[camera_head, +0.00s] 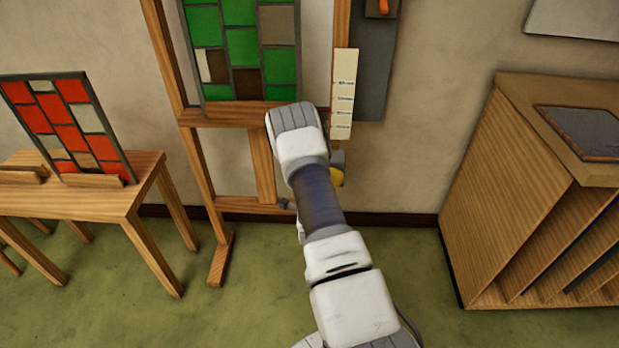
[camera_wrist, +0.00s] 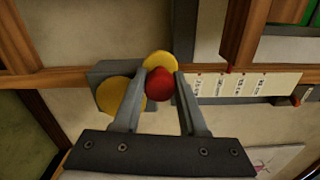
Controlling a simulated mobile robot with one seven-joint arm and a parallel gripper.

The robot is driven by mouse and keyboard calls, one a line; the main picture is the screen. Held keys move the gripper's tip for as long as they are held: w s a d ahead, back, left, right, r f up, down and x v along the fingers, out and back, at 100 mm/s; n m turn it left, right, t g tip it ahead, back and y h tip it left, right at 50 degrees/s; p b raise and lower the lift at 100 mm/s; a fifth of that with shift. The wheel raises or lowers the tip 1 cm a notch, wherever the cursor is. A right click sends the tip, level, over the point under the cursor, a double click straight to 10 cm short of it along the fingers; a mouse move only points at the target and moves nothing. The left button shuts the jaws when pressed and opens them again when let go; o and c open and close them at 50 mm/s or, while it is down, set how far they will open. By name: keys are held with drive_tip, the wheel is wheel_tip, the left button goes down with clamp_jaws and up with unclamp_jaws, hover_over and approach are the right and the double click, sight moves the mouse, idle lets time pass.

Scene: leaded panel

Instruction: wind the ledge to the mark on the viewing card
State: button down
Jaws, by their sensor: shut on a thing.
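The wooden ledge (camera_head: 240,115) crosses the easel and bears a leaded panel of green, brown and white panes (camera_head: 242,48). A pale strip (camera_head: 343,95) with several lettered marks hangs at the easel's right post; it also shows in the wrist view (camera_wrist: 245,84). I cannot tell which mark the ledge stands at. In the wrist view my gripper (camera_wrist: 160,84) is shut on a red knob (camera_wrist: 159,86), with yellow round parts (camera_wrist: 116,94) beside and behind it. In the head view my arm hides the fingers and knob. I cannot make out the viewing card for certain.
A wooden table (camera_head: 110,200) at the left bears a red and white leaded panel (camera_head: 66,127). A slotted wooden cabinet (camera_head: 520,200) stands at the right with a dark flat piece (camera_head: 580,132) on top. Green floor (camera_head: 130,285) is free in front of the table.

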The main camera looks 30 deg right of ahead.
drive_tip(key=shift+s+d+r+m+b, duration=0.35)
drive_tip(key=shift+s+d+m+b, duration=0.55)
drive_tip(key=shift+m, duration=0.85)
drive_tip(key=shift+s+d+r+m+b, duration=0.5)
drive_tip(key=shift+d+m+b, duration=0.45)
drive_tip(key=shift+d+m, duration=0.65)
drive_tip(key=shift+s+d+r+m+b, duration=0.25)
drive_tip(key=shift+s+d+m+b, duration=0.6)
drive_tip(key=shift+m, duration=1.1)
drive_tip(key=shift+d, duration=0.1)
drive_tip(key=c, duration=0.5)
unclamp_jaws()
drive_tip(key=shift+f, duration=0.1)
drive_tip(key=shift+o, duration=0.2)
drive_tip(key=shift+w, duration=0.1)
drive_tip(key=shift+a+f, duration=0.1)
drive_tip(key=shift+a, duration=0.15)
